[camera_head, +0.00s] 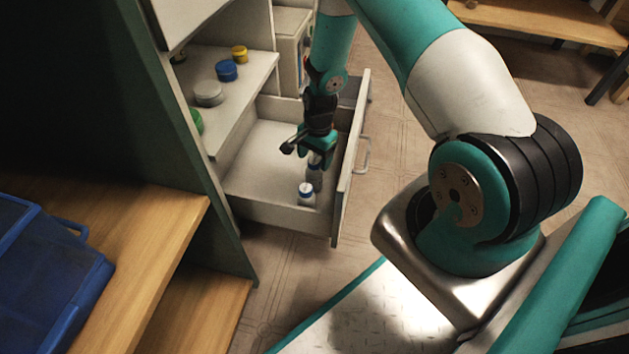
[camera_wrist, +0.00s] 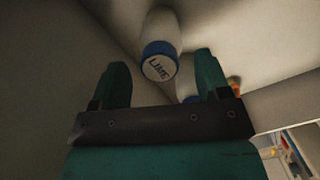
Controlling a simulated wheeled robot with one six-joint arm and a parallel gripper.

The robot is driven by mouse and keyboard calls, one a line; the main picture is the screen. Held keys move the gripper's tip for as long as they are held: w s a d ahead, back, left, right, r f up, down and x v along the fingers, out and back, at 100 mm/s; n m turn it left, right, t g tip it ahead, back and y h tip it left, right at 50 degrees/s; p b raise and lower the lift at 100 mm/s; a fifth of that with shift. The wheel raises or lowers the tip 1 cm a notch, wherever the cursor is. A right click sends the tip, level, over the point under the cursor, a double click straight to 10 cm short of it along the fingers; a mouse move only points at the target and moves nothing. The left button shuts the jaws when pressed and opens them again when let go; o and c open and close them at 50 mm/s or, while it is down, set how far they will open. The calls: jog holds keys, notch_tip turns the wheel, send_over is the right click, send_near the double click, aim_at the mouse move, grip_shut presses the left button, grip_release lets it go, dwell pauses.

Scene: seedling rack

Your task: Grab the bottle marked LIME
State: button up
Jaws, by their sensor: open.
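The bottle marked LIME (camera_wrist: 161,62) is pale, with a blue band and a white lettered top, in the wrist view. Its top shows between the two fingers of my gripper (camera_wrist: 162,72), which are apart and not visibly touching it. A second bottle (camera_wrist: 186,78) is partly hidden behind the right finger. In the head view my gripper (camera_head: 308,155) is over the open drawer (camera_head: 262,150). Below it stand a white bottle with a blue band (camera_head: 307,195) and another bottle (camera_head: 315,178), partly hidden by the gripper. I cannot tell which of these is LIME.
The drawer's front panel (camera_head: 349,165) rises close to the right of the bottles. The drawer's left part is bare. A shelf above holds a blue-lidded jar (camera_head: 227,71), a yellow one (camera_head: 239,54) and a grey one (camera_head: 208,94). A blue crate (camera_head: 50,275) sits at left.

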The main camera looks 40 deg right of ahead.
notch_tip(320, 180, down, 2)
jog(key=shift+a, duration=0.1)
jog(key=shift+r, duration=0.1)
grip_shut()
jog(key=shift+r, duration=0.1)
